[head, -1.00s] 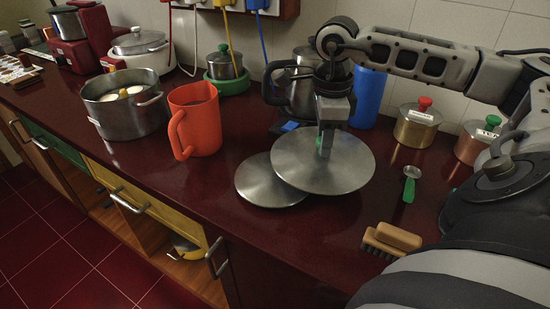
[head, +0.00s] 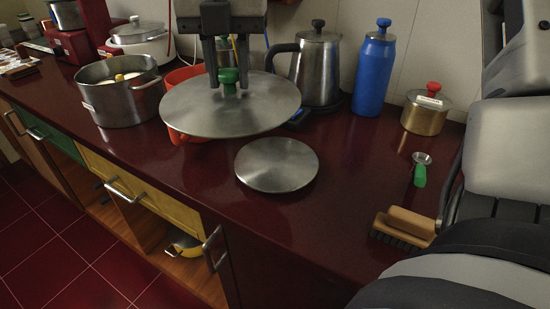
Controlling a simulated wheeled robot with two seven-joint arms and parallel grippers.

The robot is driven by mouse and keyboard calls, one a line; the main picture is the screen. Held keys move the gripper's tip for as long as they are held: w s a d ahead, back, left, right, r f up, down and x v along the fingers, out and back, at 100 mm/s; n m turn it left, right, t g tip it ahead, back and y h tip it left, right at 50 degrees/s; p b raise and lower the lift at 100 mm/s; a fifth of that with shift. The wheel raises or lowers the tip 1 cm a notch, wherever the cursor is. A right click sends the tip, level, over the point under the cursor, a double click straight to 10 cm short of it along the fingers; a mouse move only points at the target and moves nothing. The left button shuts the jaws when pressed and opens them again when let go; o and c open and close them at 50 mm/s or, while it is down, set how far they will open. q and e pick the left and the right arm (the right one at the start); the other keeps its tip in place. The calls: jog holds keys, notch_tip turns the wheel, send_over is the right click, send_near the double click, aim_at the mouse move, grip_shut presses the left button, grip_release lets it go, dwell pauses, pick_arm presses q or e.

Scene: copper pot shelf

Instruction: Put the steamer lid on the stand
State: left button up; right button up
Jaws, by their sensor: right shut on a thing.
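My right gripper (head: 228,72) is shut on the green knob of the steamer lid (head: 245,108), a wide shiny metal disc. It holds the lid above the counter, roughly level. The lid hides much of the orange jug behind it. A smaller flat round metal plate (head: 278,165) lies on the counter, to the lower right of the lid in the picture and apart from it. It may be the stand, but I cannot tell. An open metal pot (head: 122,97) with pale pieces and a yellow one inside stands to the left. My left gripper is out of view.
An orange jug (head: 182,76) is behind the lid. A steel kettle (head: 316,68), a blue bottle (head: 373,72) and a brass canister (head: 426,112) line the wall. A green-handled scoop (head: 420,172) and a brush (head: 402,228) lie right. The dark red counter (head: 340,215) is clear around the plate.

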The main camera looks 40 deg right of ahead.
aim_at(196, 106)
jog(key=shift+m, duration=0.5)
jog(key=a, duration=0.2)
jog(key=a+f, duration=0.1)
jog(key=a, duration=0.3)
jog(key=shift+w+f, duration=0.1)
jog(key=shift+f, duration=0.3)
jog(key=d+f, duration=0.1)
jog(key=d, duration=0.1)
jog(key=s+d+f, duration=0.1)
jog(key=d, duration=0.2)
jog(key=d+f, duration=0.1)
jog(key=d, duration=0.2)
jog(key=shift+s+f+p, duration=0.25)
jog(key=shift+p, duration=0.05)
jog(key=d+f, duration=0.4)
jog(key=f, duration=0.1)
jog(key=shift+s+d, duration=0.25)
jog(key=shift+s, duration=0.1)
jog(key=shift+d+f, duration=0.3)
jog(key=shift+f, duration=0.1)
jog(key=shift+s+d+f, duration=0.1)
jog(key=shift+d+f, duration=0.05)
jog(key=shift+f, duration=0.85)
jog(key=shift+d+f, duration=0.1)
jog(key=shift+f, duration=0.85)
jog(key=o, duration=1)
jog(key=shift+o, duration=0.2)
